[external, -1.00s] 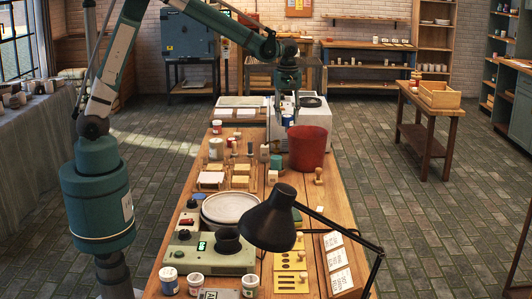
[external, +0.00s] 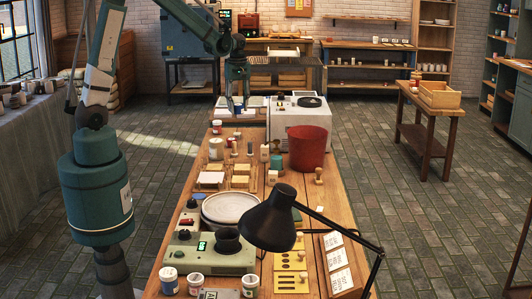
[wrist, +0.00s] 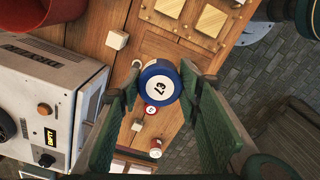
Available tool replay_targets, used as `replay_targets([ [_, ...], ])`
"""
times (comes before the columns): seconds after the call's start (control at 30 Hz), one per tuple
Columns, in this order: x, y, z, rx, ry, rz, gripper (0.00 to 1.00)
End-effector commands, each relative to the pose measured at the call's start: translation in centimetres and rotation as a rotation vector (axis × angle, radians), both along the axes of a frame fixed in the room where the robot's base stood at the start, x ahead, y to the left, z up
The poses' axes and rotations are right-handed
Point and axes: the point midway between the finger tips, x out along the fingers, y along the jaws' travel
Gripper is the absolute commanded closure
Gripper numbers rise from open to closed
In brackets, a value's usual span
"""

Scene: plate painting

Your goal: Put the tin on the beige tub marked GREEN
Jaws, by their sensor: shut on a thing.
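My gripper (external: 237,103) is shut on a blue and white tin (wrist: 160,83), whose pale round face with dark characters shows between the fingers in the wrist view. The tin is held above the far left part of the workbench, left of the white machine. No tub with a readable GREEN mark shows. A pale tub (external: 216,148) stands on the bench nearer the camera, but its label is too small to read. In the wrist view, small tubs (wrist: 155,150) show beyond the tin, also unreadable.
The white machine (external: 295,125) and a large red bucket (external: 308,147) stand to the right of my gripper. Blocks and stamps crowd the bench middle. A black lamp (external: 270,220), plates (external: 230,207) and pots (external: 195,283) fill the near end.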

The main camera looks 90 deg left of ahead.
Motion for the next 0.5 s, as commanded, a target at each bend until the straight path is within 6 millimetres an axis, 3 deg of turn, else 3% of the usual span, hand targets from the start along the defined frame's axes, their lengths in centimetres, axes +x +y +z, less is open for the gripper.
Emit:
replay_targets([
  [0.2,-5.4,2.3,0.1,0.0,0.0,0.047,0.79],
  [0.5,-10.1,3.7,0.1,0.0,0.0,0.084,0.79],
])
